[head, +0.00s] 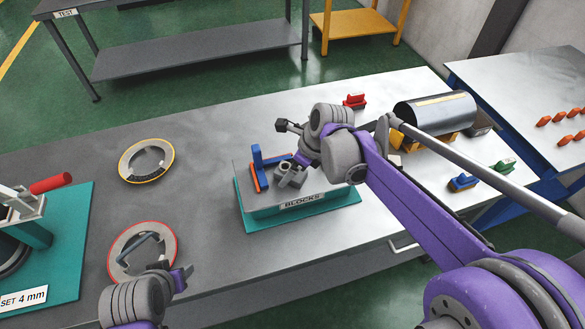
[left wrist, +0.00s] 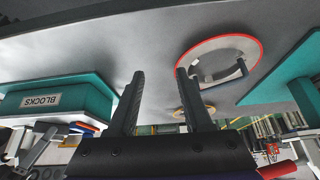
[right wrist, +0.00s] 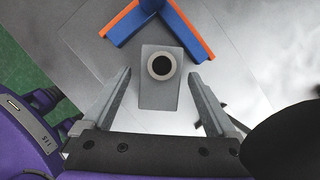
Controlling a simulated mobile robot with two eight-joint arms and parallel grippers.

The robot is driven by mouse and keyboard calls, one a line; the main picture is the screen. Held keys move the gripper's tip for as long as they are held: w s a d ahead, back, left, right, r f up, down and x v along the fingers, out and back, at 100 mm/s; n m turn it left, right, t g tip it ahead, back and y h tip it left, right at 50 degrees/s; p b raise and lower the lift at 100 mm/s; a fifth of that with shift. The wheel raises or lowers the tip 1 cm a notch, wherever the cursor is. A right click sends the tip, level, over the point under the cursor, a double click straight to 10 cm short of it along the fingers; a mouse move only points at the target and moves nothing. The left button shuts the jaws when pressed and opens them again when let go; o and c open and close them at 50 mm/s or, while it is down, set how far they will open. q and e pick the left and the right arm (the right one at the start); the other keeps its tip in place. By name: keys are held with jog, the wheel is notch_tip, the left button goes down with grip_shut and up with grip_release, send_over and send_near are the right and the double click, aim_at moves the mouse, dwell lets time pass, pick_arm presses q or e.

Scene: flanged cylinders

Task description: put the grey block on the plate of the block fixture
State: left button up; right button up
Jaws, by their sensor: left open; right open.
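The grey block (right wrist: 150,97), with a round dark hole in its top, sits on the plate (right wrist: 105,60) of the block fixture, just short of the blue and orange corner stop (right wrist: 135,22). In the head view the block (head: 290,176) is partly hidden by my right gripper (head: 300,166). The teal fixture (head: 258,220) is labelled BLOCKS. My right gripper is open, its fingers (right wrist: 160,75) on either side of the block with gaps showing on both sides. My left gripper (left wrist: 160,75) is open and empty near the red-edged ring (head: 118,268).
A yellow-edged ring (head: 128,160) lies behind the red-edged one. A teal SET 4 mm fixture (head: 75,250) stands at the left. A dark cylinder (head: 435,112) and red (head: 355,101), blue (head: 462,183) and green (head: 503,165) pieces lie to the right.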

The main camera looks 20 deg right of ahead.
jog(key=v, duration=1.2)
jog(key=s+f+n+t+h, duration=0.1)
jog(key=s+f+n, duration=0.5)
jog(key=n, duration=0.7)
jog(key=s+f+n+t+h, duration=0.2)
jog(key=s+f+n, duration=0.4)
jog(key=s+n, duration=0.3)
jog(key=d+n, duration=0.1)
jog(key=n, duration=0.3)
jog(key=shift+f+n+p, duration=0.3)
jog(key=shift+f, duration=0.1)
